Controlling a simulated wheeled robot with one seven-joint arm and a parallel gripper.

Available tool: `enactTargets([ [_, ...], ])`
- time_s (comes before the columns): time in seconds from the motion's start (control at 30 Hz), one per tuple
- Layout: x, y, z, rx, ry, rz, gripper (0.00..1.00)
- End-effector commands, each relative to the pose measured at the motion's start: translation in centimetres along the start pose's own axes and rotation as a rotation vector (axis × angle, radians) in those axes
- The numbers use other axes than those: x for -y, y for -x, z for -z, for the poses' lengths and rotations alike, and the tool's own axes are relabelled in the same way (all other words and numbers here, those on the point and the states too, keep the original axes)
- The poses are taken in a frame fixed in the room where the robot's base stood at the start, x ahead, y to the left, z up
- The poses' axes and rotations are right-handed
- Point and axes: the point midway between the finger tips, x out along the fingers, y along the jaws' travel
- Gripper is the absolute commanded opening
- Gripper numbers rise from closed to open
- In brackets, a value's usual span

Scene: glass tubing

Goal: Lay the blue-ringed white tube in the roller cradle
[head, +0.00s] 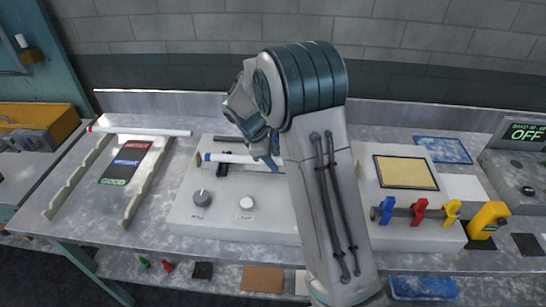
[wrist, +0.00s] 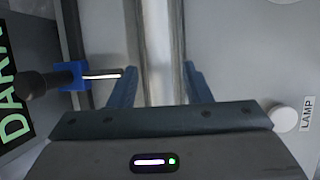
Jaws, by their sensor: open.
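The blue-ringed white tube (head: 233,158) lies crosswise at the back of the grey box with knobs, its blue-marked end at the left. Dark supports (head: 223,169), apparently the roller cradle, show under it. My arm hides its right part, and whether it rests fully on the supports cannot be told. My gripper (head: 273,147) is at the tube's right part, low over the box. In the wrist view my open gripper (wrist: 160,85) has one finger on each side of a pale tube (wrist: 158,45), with gaps visible.
A red-marked white tube (head: 140,131) lies across the sloped rails (head: 75,178) at left. A white knob (wrist: 285,115) labelled LAMP and a blue block (wrist: 72,76) with a dark rod flank the fingers. Coloured clamps (head: 420,211) stand at right.

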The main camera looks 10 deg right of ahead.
Motion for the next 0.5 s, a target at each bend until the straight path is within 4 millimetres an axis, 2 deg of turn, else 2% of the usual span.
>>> enactTargets([
  [0.17,-0.1,2.2,0.0,-0.003,-0.002,-0.006,0.44],
  [0.5,-0.1,9.2,0.0,-0.003,-0.001,-0.004,0.44],
])
